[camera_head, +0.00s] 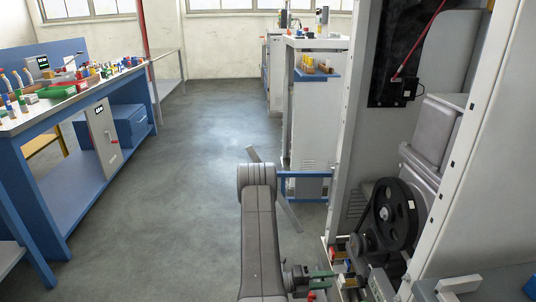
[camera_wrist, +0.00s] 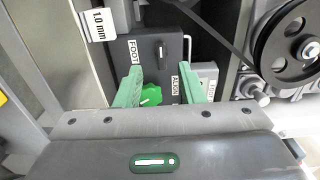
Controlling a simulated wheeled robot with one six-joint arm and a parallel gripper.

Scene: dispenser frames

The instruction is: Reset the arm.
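My gripper (camera_wrist: 161,78) shows in the wrist view as two green fingers standing well apart. A green knob (camera_wrist: 151,94) shows between them, nearer the left finger. The fingers do not close on it; whether one touches it, I cannot tell. In the head view my grey arm reaches up from the bottom middle and bends at the elbow.
A tall machine cabinet (camera_head: 480,170) with a black pulley (camera_head: 395,215) stands close on the right. The pulley also shows in the wrist view (camera_wrist: 290,42). A blue workbench (camera_head: 75,100) with many small items is on the left. The grey floor (camera_head: 185,190) between is clear.

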